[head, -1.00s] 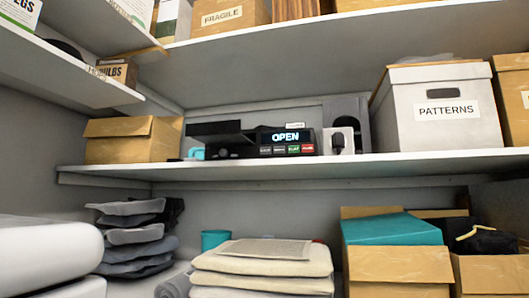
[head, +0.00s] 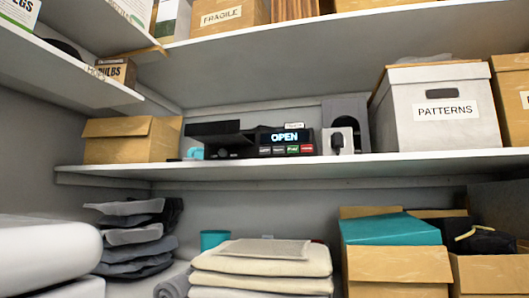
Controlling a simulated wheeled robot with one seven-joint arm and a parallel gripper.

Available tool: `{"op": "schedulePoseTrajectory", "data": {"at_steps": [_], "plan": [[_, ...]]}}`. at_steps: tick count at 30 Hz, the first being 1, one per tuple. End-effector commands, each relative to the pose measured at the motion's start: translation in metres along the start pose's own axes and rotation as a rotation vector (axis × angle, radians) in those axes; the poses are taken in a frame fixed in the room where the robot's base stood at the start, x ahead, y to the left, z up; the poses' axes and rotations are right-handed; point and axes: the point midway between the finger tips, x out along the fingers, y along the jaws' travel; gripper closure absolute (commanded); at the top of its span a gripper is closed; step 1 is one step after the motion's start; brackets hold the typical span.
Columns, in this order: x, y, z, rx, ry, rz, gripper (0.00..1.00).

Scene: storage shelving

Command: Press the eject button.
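A black player device (head: 235,153) stands on the middle shelf (head: 400,163), near the shelf's centre. Its lit display (head: 285,137) reads OPEN. Below the display is a row of small buttons (head: 286,150): dark ones at left, a green one and a red one at right. Their labels are too small to read, so I cannot tell which is eject. A dark flat panel (head: 215,130) sticks out at the device's left part.
A grey speaker-like box (head: 345,112) and a small white unit (head: 327,140) stand right of the device, then a PATTERNS box (head: 437,105). A cardboard box (head: 130,140) and a small cyan item (head: 195,153) stand left. Folded cloths (head: 262,262) lie below.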

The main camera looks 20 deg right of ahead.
Motion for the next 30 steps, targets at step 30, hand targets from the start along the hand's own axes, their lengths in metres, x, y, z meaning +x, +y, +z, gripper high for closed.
{"op": "schedulePoseTrajectory", "data": {"at_steps": [30], "plan": [[0.0,0.0,0.0002,0.0,0.0,0.0,1.0]]}}
